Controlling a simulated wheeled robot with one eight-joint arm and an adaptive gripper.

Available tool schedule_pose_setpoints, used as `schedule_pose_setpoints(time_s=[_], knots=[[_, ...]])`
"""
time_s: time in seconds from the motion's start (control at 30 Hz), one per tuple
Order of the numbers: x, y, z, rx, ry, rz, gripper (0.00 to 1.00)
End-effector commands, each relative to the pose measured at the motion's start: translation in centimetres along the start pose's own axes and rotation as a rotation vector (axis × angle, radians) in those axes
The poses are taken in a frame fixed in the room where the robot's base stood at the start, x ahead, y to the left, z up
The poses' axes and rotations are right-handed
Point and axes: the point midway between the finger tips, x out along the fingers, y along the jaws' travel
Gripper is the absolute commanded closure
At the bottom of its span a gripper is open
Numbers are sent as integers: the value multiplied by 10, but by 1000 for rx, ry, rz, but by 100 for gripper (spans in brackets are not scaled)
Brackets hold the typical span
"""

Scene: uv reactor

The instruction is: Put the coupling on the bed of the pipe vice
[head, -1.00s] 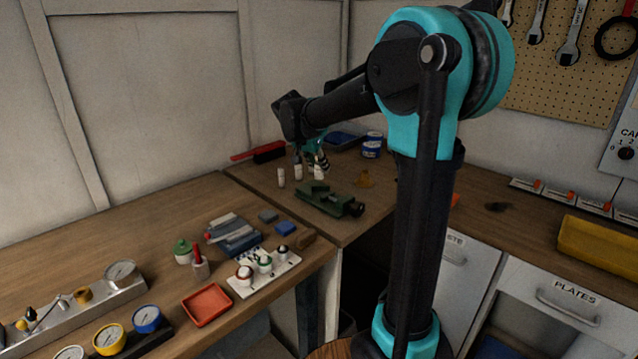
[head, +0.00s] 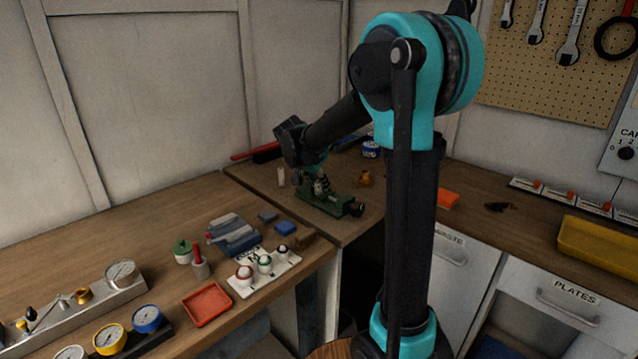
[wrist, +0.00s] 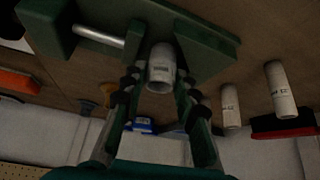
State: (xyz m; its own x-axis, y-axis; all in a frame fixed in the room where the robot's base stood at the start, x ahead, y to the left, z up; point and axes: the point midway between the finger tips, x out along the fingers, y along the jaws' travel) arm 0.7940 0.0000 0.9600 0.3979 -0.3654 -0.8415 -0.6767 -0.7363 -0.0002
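The coupling, a short pale hollow cylinder with a small label (wrist: 161,70), is between the two fingers of my gripper (wrist: 160,58) in the wrist view. The fingers close in on both sides of it, though the dark fingertips hide the exact contact. The green pipe vice (wrist: 207,47) lies directly behind and below the coupling. In the head view, the pipe vice (head: 334,204) is on the far bench and my gripper (head: 318,184) is over its left part. Whether the coupling touches the bed cannot be told.
Two pale labelled cylinders (wrist: 230,106) (wrist: 281,91) stand beside the vice, near a red-and-black brush (wrist: 283,127). A brass-coloured fitting (head: 364,178) is behind the vice. Blue blocks (head: 285,228) and a red tray (head: 206,304) lie on the nearer bench.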

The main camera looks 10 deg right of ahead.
Motion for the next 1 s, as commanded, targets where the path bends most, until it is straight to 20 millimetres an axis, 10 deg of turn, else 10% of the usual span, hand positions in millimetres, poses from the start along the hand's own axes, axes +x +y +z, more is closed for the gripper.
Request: schedule_pose_setpoints(time_s=[0.43, 1.0], knots=[[-10, 0, -1, -1, 0, -1, 66], [-111, 0, -1, -1, 0, 0, 66]])
